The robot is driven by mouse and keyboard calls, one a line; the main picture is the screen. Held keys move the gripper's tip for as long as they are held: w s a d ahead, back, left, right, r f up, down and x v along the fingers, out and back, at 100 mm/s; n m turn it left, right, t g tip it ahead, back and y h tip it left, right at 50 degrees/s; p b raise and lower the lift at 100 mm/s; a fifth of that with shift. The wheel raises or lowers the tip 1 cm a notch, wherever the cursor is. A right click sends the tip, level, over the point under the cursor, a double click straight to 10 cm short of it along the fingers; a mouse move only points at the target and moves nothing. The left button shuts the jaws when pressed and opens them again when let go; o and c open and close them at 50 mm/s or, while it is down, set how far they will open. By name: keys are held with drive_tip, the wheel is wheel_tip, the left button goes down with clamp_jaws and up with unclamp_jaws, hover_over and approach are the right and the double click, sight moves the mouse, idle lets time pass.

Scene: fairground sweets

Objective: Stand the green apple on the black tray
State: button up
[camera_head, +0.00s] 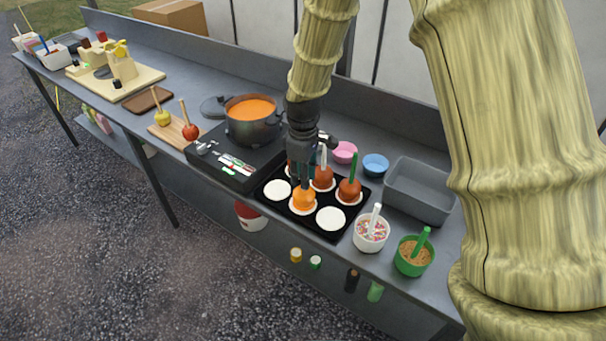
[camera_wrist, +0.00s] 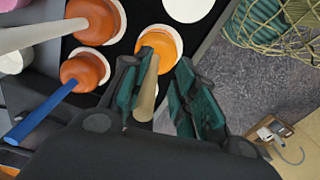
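The black tray (camera_head: 325,199) stands on the counter with white paper rounds on it. An orange-coated apple (camera_head: 304,198) sits upright on a front round, its wooden stick up; I cannot tell if the fruit beneath is green. It also shows in the wrist view (camera_wrist: 171,42). My gripper (camera_head: 303,183) is above it, fingers apart on either side of the stick (camera_wrist: 148,90), with a gap on one side. A yellow-green apple (camera_head: 162,118) with a stick lies to the left on a wooden board (camera_head: 174,132), beside a red apple (camera_head: 190,132).
Red-brown coated apples stand in the tray's back row, one with a green stick (camera_head: 354,166). A pot of orange liquid (camera_head: 252,112) stands on the stove to the left. Sprinkle cups (camera_head: 371,235), bowls and a grey bin (camera_head: 420,195) are on the right. Two front rounds are bare.

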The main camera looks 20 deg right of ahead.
sight(303, 191)
wheel_tip(303, 191, up, 12)
drive_tip(key=b, duration=0.3)
drive_tip(key=shift+r, duration=0.15)
idle(0.4)
